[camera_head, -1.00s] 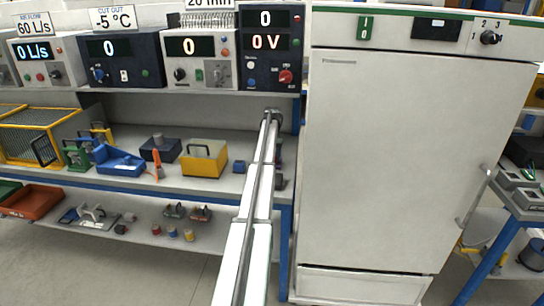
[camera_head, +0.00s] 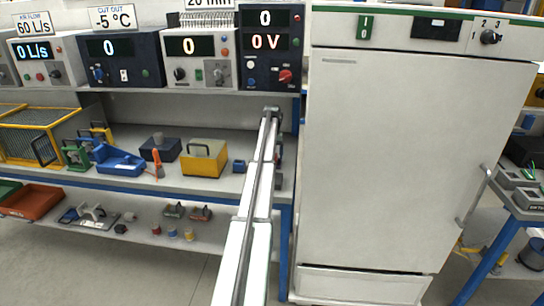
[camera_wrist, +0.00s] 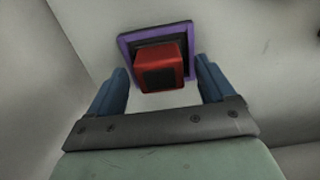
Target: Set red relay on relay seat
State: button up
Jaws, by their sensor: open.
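A red relay (camera_wrist: 160,73), a block with a dark square face, shows in the wrist view. It stands in front of or in a dark square seat with a purple frame (camera_wrist: 127,46) on a pale surface. I cannot tell how fully it is seated. My gripper (camera_wrist: 162,76) is open, with one blue finger on each side of the relay. A gap shows beside each finger. In the head view my arm stretches toward the bench's right end, and neither the gripper nor the relay can be made out clearly there.
A large white cabinet (camera_head: 405,160) stands right of my arm. The bench shelf (camera_head: 215,187) to the left holds a yellow box (camera_head: 204,160), a blue bin (camera_head: 118,162) and a yellow cage (camera_head: 30,140). Instrument boxes (camera_head: 120,60) line the upper shelf.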

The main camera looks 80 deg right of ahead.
notch_tip(320, 180, up, 11)
dwell(0.4)
jog(key=shift+r, duration=0.1)
dwell(0.4)
